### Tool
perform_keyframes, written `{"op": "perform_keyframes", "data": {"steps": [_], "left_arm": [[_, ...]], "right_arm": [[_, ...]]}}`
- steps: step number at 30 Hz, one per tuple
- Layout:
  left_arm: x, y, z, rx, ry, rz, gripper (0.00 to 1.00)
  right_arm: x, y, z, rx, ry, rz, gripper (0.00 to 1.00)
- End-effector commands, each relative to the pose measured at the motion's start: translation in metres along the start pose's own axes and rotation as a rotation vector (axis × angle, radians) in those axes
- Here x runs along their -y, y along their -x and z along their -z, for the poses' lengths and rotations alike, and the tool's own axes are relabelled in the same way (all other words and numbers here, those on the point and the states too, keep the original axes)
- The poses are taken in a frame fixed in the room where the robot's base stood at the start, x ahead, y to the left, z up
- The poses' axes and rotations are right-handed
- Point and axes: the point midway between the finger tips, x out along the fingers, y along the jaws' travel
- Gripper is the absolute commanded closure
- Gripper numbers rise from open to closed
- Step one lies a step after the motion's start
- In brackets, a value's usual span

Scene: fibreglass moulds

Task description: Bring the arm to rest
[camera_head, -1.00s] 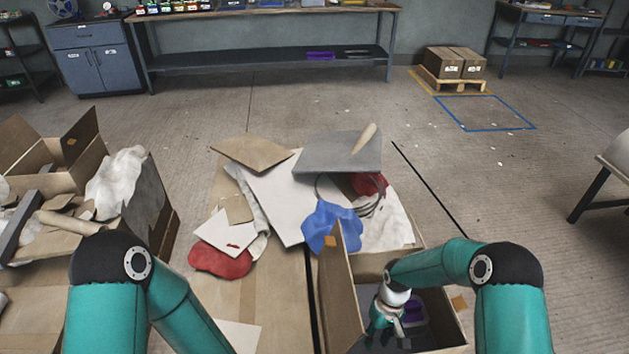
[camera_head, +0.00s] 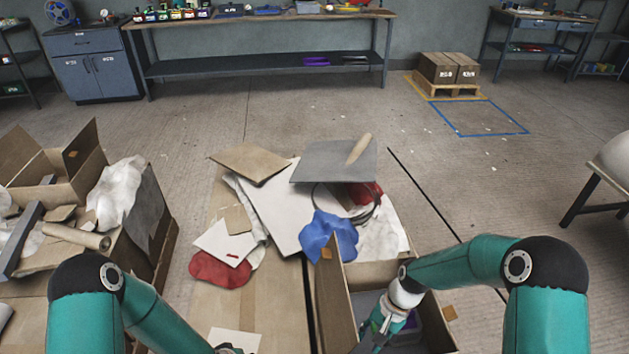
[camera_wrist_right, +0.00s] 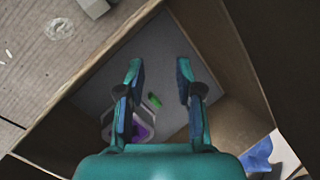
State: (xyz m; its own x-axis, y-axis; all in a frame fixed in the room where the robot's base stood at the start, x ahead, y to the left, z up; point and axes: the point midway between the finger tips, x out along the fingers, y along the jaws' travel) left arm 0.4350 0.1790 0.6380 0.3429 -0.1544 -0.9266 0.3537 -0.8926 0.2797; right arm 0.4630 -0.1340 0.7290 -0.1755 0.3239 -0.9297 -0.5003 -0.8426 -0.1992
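My right arm, teal with a white wrist joint, reaches down into an open cardboard box (camera_head: 337,300) at the lower middle right. My right gripper (camera_head: 372,338) is inside or just above this box. In the right wrist view its two fingers (camera_wrist_right: 160,75) are apart with nothing between the tips. Below them are the box's grey floor, a grey container with purple inside (camera_wrist_right: 140,128) and a small green piece (camera_wrist_right: 154,101). My left arm bends down at the lower left. Only a dark bit near its end shows at the bottom edge, so its fingers are hidden.
Cardboard sheets (camera_head: 250,163), a grey panel with a handle (camera_head: 335,162), blue cloth (camera_head: 328,235) and red cloth (camera_head: 218,270) clutter the middle. A filled carton (camera_head: 150,215) stands left. Open floor lies beyond.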

Motion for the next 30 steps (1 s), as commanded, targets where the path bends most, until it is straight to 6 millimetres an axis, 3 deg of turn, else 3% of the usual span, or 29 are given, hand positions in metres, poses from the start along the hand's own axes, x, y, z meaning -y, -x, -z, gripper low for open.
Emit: {"op": "perform_keyframes", "data": {"steps": [1,5,9,17,27,30], "left_arm": [[-0.001,0.01,0.016,-0.032,0.023,0.016,0.6],[0.003,0.016,0.047,-0.106,0.075,0.054,0.6],[0.004,0.017,0.055,-0.127,0.095,0.071,0.6],[-0.005,0.013,0.006,-0.015,0.031,0.026,0.6],[-0.012,0.025,-0.1,0.238,-0.115,-0.06,0.6],[-0.007,0.033,-0.119,0.298,-0.156,-0.078,0.6]], "right_arm": [[0.0,0.023,-0.014,0.02,-0.09,0.014,0.65],[-0.005,0.048,-0.041,0.07,-0.308,0.046,0.65],[-0.018,0.044,-0.063,0.087,-0.436,0.071,0.65],[-0.046,-0.014,-0.074,0.005,-0.267,0.079,0.65],[-0.083,-0.095,-0.095,-0.147,0.187,0.078,0.65],[-0.089,-0.105,-0.102,-0.187,0.296,0.082,0.65]]}}
